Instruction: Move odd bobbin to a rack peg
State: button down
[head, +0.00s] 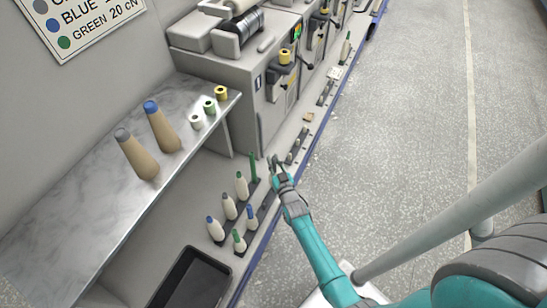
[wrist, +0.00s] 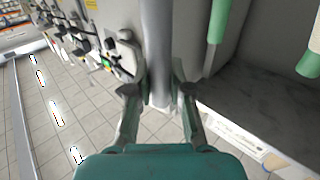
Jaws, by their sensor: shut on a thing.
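My gripper (head: 277,166) is at the lower machine ledge, just right of the bobbin group. In the wrist view its fingers (wrist: 158,97) are shut on a plain grey tube (wrist: 158,45), which shows no yarn there. On the dark peg racks (head: 262,206) stand cream bobbins with coloured tips: a green-tipped one (head: 241,185), a grey-tipped one (head: 229,207), a blue-tipped one (head: 215,230), another blue-tipped one (head: 252,217) and another green-tipped one (head: 238,241). A bare green tube (head: 253,167) stands left of my gripper. The held tube is hard to make out in the head view.
A black bin (head: 190,280) lies at the lower left. A marble shelf (head: 75,215) above holds two large cones (head: 138,155) and several small spools (head: 209,107). Grey machines (head: 240,70) line the back. The floor (head: 415,100) at right is clear.

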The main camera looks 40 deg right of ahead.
aim_at(275, 169)
jog(key=shift+f, duration=1.75)
dwell(0.6)
jog(key=c, duration=1.4)
grip_release()
jog(key=shift+o, duration=0.2)
jog(key=v, duration=1.1)
